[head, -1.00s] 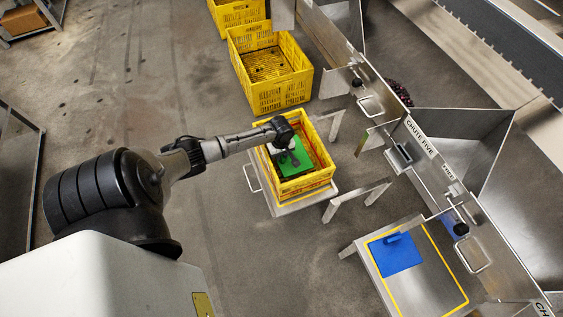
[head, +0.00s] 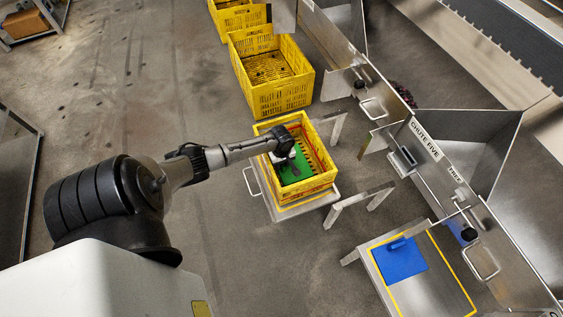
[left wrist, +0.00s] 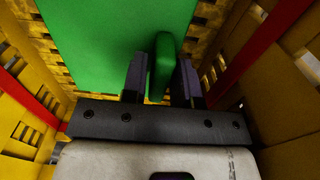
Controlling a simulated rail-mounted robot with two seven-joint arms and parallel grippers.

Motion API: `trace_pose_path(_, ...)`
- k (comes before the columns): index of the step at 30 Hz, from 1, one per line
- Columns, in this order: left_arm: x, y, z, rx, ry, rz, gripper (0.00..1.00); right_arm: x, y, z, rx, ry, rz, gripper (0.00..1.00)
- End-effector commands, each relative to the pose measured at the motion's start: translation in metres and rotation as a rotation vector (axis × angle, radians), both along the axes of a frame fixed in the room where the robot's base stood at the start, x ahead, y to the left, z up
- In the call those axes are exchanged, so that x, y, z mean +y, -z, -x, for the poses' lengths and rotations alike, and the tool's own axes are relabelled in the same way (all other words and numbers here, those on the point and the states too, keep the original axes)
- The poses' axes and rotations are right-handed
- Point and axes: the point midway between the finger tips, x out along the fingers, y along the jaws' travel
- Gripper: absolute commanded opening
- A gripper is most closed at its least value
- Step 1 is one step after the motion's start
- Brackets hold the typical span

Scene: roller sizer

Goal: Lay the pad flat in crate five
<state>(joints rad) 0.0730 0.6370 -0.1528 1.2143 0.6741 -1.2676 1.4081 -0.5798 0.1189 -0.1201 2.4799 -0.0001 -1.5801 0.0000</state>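The green pad (head: 297,173) is inside the yellow crate (head: 326,180) on a metal stand below the chute five sign. In the left wrist view, the pad (left wrist: 105,45) spreads beyond my fingers, and its upright green grip (left wrist: 163,65) stands between them. My left gripper (head: 283,154) reaches down into the crate from the left, and its fingers (left wrist: 161,80) are close against both sides of the grip. The pad looks about level. I cannot tell whether it touches the crate floor. My wrist hides part of it. My right gripper is not in view.
Another yellow crate (head: 270,78) stands on the floor behind. A blue pad (head: 400,260) lies on a yellow-edged metal stand (head: 440,290) at lower right. Metal chutes (head: 455,185) line the right side. The floor at left of the crate is clear.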

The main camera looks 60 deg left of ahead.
Motion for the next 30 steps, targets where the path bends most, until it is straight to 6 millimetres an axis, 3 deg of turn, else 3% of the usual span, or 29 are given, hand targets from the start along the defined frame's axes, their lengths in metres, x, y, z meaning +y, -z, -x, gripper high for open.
trace_pose_path(4, 0.000, 0.000, 0.000, 0.000, 0.000, 0.000, 0.42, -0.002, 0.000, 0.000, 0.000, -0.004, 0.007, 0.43)
trace_pose_path(14, 0.000, -0.003, 0.000, 0.000, 0.000, 0.000, 0.42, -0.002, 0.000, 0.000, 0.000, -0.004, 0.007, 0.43)
trace_pose_path(30, 0.000, -0.098, 0.000, -0.001, 0.000, 0.000, 0.42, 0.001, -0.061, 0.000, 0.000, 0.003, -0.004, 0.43)
